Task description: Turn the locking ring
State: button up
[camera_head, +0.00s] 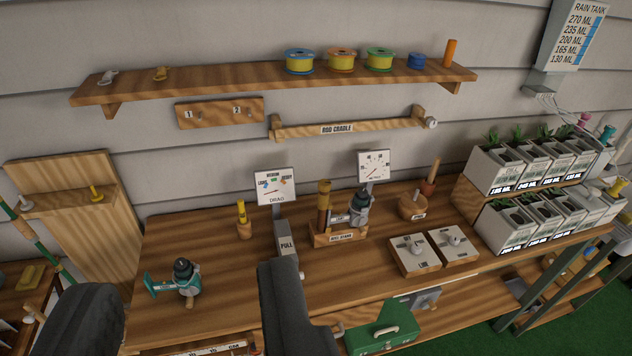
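I cannot single out a locking ring for certain in this view. A teal and grey reel (189,283) with a dark round cap and a teal side handle stands upright on the wooden bench. A second, grey reel (359,207) sits at the wooden reel stand (341,237), beside a brown upright grip. My gripper (187,285) is open, its two dark fingers wide apart at the lower left. The teal reel shows between the fingers, apparently beyond them, and nothing is held. The fingers hide part of the bench front.
A drag board (275,187) and pull post (287,245) stand behind the right finger. Two knob boxes (415,254) and planters (497,172) are at right. A rod cradle (350,128) and spool shelf (230,80) are on the wall. The bench's left part (150,240) is mostly clear.

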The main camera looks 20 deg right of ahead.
aim_at(324, 184)
jog(key=u, duration=0.05)
jog(key=i, duration=1)
jog(key=z, duration=0.05)
